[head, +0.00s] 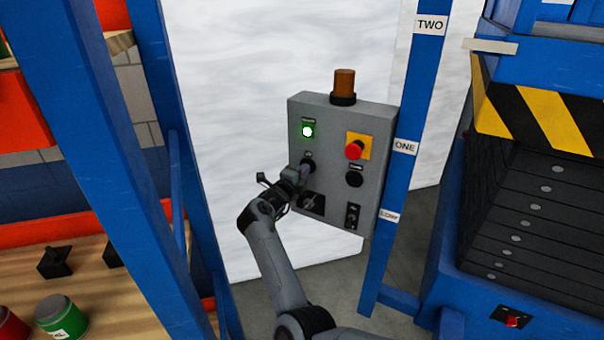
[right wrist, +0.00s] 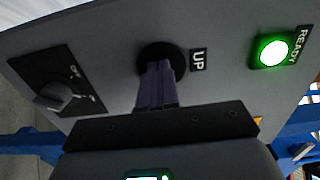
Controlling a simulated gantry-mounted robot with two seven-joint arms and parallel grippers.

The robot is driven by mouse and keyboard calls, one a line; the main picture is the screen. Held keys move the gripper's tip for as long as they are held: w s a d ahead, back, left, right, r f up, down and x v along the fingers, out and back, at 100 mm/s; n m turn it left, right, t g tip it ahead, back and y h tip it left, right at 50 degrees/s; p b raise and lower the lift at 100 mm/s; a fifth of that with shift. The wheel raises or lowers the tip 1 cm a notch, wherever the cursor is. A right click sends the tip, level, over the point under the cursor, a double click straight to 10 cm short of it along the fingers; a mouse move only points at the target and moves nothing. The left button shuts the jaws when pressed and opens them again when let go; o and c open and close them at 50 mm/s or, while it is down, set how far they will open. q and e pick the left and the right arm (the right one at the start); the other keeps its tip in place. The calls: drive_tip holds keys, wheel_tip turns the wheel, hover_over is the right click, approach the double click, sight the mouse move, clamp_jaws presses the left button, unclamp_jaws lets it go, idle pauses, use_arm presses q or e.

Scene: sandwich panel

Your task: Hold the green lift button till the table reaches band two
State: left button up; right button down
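The grey control panel (head: 328,108) carries a lit green lamp (head: 307,131), marked READY in the right wrist view (right wrist: 274,52). Beside it is a round button marked UP (right wrist: 178,55); its dark rim shows and its face is mostly hidden by my fingers. My right gripper (head: 304,168) is at this button, its two fingers (right wrist: 157,72) together with nothing between them. The tips overlap the button; how far it is pressed cannot be told. The lift table (head: 520,190) has a dark slatted face and yellow-black stripes. My left gripper is out of view.
A blue post carries labels TWO (head: 431,25), ONE (head: 405,147) and a lower one (head: 389,215). The panel also has a red stop button (head: 354,150), a black button (head: 354,179), a rotary switch (head: 312,203) and an amber beacon (head: 344,84). A wooden shelf stands left.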

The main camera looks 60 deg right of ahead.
drive_tip(key=shift+s+d+f, duration=0.1)
drive_tip(key=shift+s+d, duration=0.1)
drive_tip(key=shift+s, duration=0.1)
idle(0.4)
drive_tip(key=a, duration=1.4)
drive_tip(key=shift+s+a, duration=0.2)
